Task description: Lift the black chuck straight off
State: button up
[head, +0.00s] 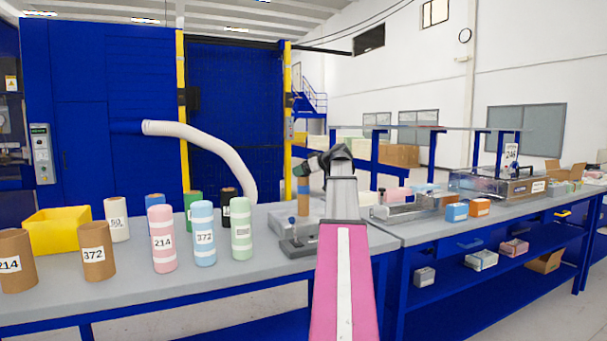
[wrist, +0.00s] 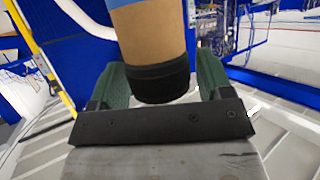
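The black chuck (wrist: 160,84) shows in the wrist view as a dark band on the end of a tan tube (wrist: 150,38). My gripper (wrist: 163,78) has a green finger on either side of the chuck, very close to it. I cannot tell whether both fingers touch it. In the head view, my gripper (head: 316,163) is at the top of the upright tan tube (head: 303,205), which has a blue band. The chuck is small and hard to make out there.
The tube stands at a grey metal fixture (head: 298,240) on the bench (head: 200,284). Several coloured tubes, including a pink one (head: 162,238) and a blue one (head: 203,234), stand to the left, near a yellow bin (head: 57,231). Another metal fixture (head: 403,204) is to the right.

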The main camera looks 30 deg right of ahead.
jog(key=c, duration=0.7)
jog(key=shift+r, duration=0.15)
